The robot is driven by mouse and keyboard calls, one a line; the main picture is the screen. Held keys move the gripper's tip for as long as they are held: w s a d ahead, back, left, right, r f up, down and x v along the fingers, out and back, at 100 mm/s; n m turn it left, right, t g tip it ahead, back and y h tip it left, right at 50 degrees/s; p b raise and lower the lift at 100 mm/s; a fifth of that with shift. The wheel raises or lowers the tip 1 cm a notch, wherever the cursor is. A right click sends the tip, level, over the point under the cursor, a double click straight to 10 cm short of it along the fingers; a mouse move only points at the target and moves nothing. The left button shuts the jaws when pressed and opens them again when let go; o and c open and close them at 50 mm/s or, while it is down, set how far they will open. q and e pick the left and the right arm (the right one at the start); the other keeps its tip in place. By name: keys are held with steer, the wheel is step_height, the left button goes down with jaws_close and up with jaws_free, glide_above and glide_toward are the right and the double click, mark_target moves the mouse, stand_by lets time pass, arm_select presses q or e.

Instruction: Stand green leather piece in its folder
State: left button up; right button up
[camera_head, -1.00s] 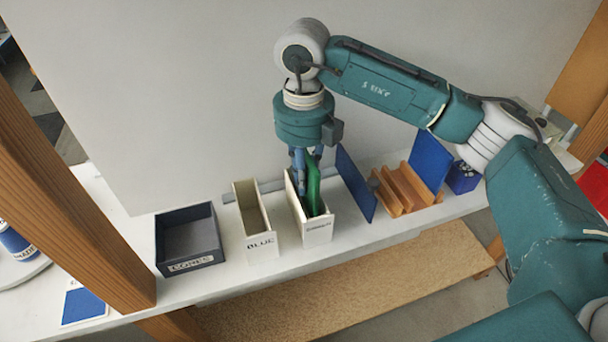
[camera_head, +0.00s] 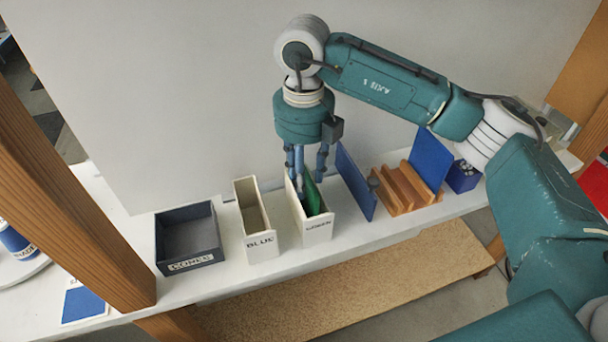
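The green leather piece (camera_head: 313,200) stands inside the white folder labelled GREEN (camera_head: 318,230), leaning a little, with its upper part showing above the front wall. My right gripper (camera_head: 310,179) is right above this folder, pointing down. Its fingers are spread, one on each side of the green piece, with a gap showing between them. The fingertips are partly hidden by the folder and the piece. My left gripper is not in view.
The white BLUE folder (camera_head: 262,247) stands empty to the left, beside a dark open box (camera_head: 190,266). To the right are a blue panel (camera_head: 356,182), a wooden slotted rack (camera_head: 405,190) and another blue panel (camera_head: 431,160). A wooden post (camera_head: 70,170) stands at the left.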

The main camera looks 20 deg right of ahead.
step_height(320, 180, up, 12)
steer(key=shift+f, duration=0.15)
steer(key=shift+s, duration=0.1)
stand_by(0.6)
